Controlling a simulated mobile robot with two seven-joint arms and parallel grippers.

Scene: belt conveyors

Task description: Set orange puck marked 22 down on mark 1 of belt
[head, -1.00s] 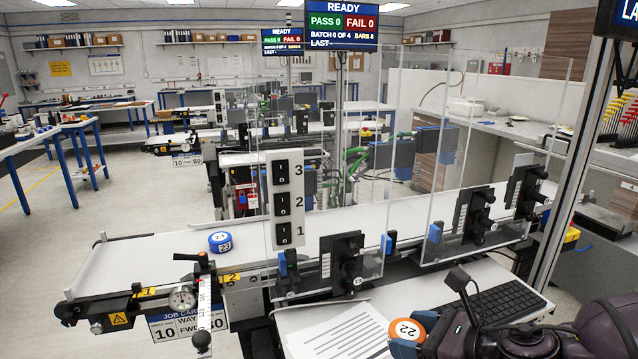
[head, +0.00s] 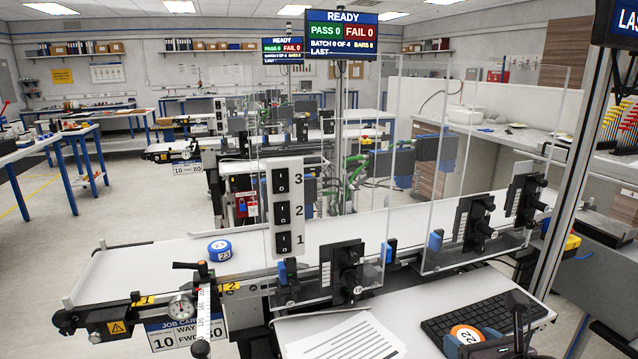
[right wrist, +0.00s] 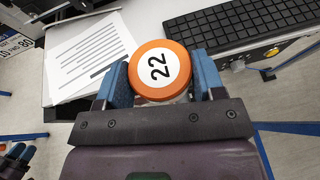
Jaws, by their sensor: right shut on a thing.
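The orange puck marked 22 (right wrist: 160,70) is held between the two blue fingers of my right gripper (right wrist: 160,85) in the right wrist view. In the head view the puck (head: 467,334) shows at the lower right, in front of the keyboard, with my right gripper (head: 480,345) partly cut off by the bottom edge. The white belt (head: 150,265) runs across the middle, apart from the puck. Yellow labels 1 (head: 143,300) and 2 (head: 231,287) sit on its front rail. A blue puck marked 23 (head: 219,250) lies on the belt near label 2. My left gripper is not in view.
A gauge with a black-knobbed lever (head: 182,307) stands at the front rail. Papers (head: 340,340) and a keyboard (head: 485,310) lie on the near desk. The belt's left end is open.

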